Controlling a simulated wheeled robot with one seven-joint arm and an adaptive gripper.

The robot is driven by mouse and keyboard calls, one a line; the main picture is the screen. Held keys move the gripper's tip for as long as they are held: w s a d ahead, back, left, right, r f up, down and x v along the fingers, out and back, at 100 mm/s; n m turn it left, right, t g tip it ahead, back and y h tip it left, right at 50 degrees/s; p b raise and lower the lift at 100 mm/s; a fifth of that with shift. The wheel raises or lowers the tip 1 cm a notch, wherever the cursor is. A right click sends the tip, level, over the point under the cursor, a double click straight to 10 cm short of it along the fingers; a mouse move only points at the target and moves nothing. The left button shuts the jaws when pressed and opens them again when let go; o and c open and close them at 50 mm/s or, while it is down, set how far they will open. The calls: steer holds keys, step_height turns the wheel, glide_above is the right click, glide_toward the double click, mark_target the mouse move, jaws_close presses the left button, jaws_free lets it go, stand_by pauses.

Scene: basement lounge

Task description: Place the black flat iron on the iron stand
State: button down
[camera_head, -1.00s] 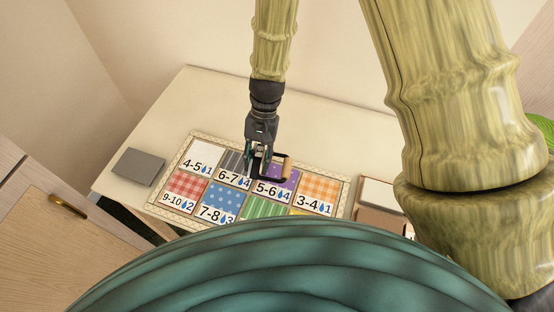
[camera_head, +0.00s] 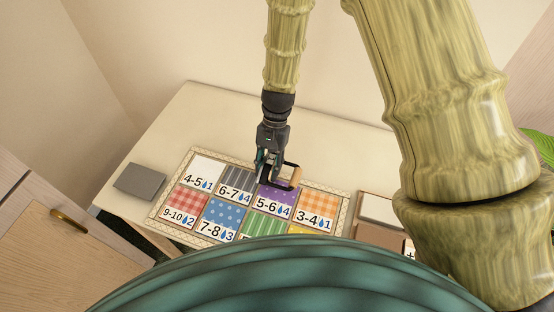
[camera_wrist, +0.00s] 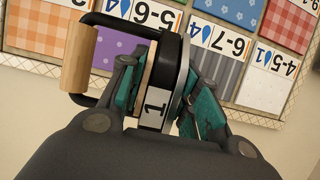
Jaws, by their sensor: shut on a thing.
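My gripper (camera_head: 268,172) is shut on the black flat iron (camera_head: 288,165), which has a black frame handle with a wooden grip. In the wrist view, the gripper's teal fingers (camera_wrist: 160,95) clamp the iron's dark body (camera_wrist: 166,66), marked "1", and the wooden grip (camera_wrist: 78,58) sticks out to the left. The iron is over the upper middle of the patterned chart; its exact height cannot be told. A flat grey slab (camera_head: 140,181) lies on the table's left side; I cannot tell for sure whether it is the iron stand.
The chart (camera_head: 172,206) of coloured, numbered fabric squares lies on the cream table (camera_head: 200,110). A brown box (camera_head: 374,234) with a white piece (camera_head: 380,209) stands to the right. A cabinet door (camera_head: 60,250) is at the lower left. The table's back strip is clear.

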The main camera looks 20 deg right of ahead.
steer(key=shift+w+d+f+p, duration=0.15)
steer(key=shift+w+d+p, duration=0.25)
steer(key=shift+w+d, duration=1)
steer(key=shift+w+d+f+p, duration=0.2)
steer(key=shift+f+p, duration=0.15)
steer(key=shift+f, duration=0.3)
steer(key=shift+w+d+f+p, duration=0.15)
steer(key=shift+f+p, duration=0.2)
steer(key=shift+f, duration=0.85)
steer(key=shift+f, duration=0.1)
steer(key=c, duration=1)
jaws_free()
steer(key=shift+c, duration=0.2)
